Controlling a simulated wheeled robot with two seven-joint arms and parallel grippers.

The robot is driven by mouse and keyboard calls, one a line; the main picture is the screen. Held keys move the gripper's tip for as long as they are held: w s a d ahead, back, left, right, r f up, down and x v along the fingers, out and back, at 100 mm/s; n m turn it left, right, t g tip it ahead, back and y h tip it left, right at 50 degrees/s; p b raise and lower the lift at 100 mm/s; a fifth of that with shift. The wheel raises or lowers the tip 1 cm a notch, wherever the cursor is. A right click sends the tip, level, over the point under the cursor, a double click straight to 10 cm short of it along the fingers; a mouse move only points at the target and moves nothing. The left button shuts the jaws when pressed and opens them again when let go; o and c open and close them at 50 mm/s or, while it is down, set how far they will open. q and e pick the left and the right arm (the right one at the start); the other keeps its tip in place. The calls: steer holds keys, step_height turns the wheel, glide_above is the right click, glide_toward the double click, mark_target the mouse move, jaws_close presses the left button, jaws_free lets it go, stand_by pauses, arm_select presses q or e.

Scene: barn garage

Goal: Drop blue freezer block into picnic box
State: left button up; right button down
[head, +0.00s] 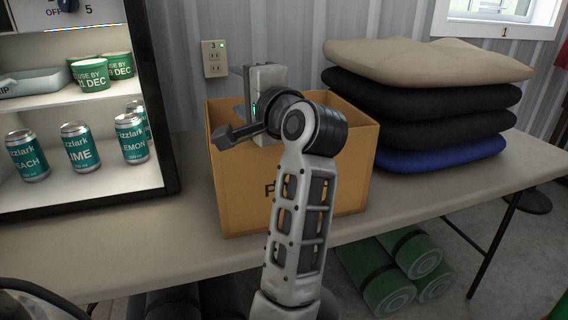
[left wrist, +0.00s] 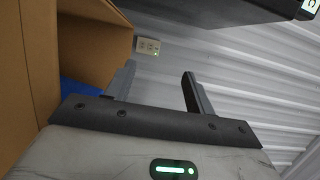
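The picnic box (head: 245,195) is an open-topped orange-brown box standing on the table in the middle of the head view, its front partly covered by my left arm. My left gripper (head: 237,92) is at the box's back left, around rim height, with its fingers apart and nothing between them. In the left wrist view the open fingers (left wrist: 158,90) point toward the wall, and the box (left wrist: 95,40) is at the left. A blue patch (left wrist: 78,89), seemingly the blue freezer block, shows inside the box, partly hidden by my gripper. My right gripper is not in view.
A lit fridge (head: 165,100) with cans and tubs stands left of the box. Stacked cushions (head: 425,95), the lowest blue, lie right of it. A wall outlet (head: 215,58) is behind. Green rolled mats (head: 385,280) lie under the table. The table's front right is bare.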

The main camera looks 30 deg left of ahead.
arm_select(q)
steer(key=shift+d+f, duration=0.1)
steer(key=b+v, duration=0.1)
steer(key=v, duration=1.4)
steer(key=shift+s+d, duration=0.3)
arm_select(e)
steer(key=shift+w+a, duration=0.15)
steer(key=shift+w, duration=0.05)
